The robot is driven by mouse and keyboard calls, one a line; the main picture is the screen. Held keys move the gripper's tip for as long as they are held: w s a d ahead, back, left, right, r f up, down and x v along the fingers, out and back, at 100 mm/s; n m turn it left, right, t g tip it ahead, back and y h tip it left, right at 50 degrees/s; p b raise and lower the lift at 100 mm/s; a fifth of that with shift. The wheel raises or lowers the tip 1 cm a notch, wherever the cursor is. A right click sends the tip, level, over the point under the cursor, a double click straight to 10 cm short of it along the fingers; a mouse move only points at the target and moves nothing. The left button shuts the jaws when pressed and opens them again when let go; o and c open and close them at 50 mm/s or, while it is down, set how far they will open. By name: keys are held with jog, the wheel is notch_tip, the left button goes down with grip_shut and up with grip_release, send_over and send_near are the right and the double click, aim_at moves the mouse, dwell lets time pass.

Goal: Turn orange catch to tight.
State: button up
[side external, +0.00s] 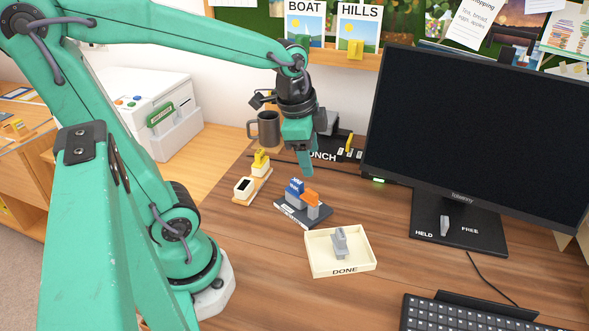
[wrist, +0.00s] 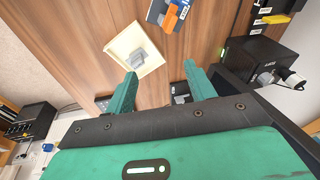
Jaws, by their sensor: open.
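The orange catch (side external: 310,197) sits on a grey post on a small dark base (side external: 290,215) on the desk, beside a blue part (side external: 294,189). The lettering on the base is too small to read, so I cannot tell which mark the catch points to. In the wrist view the orange catch (wrist: 171,20) is at the top edge, with its unit partly cut off. My gripper (side external: 306,170) hangs above the desk near the unit, pointing down and apart from the catch. In the wrist view my gripper (wrist: 160,78) has its fingers spread with nothing between them.
A cream tray marked DONE (side external: 318,265) holds a grey piece (side external: 340,243). A monitor (side external: 475,140) stands right, with a grey lever (side external: 444,226) between HELD and FREE on its foot. A keyboard (side external: 460,315), a mug (side external: 265,128) and a yellow-topped unit (side external: 259,165) stand around.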

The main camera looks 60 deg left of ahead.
jog(key=s+d+r+n+t, duration=0.2)
jog(key=s+r+n, duration=0.1)
jog(key=s+n, duration=0.2)
jog(key=shift+s+d+r+n+t, duration=0.2)
jog(key=shift+s+d+n+t, duration=0.2)
jog(key=shift+n, duration=0.8)
dwell(1.1)
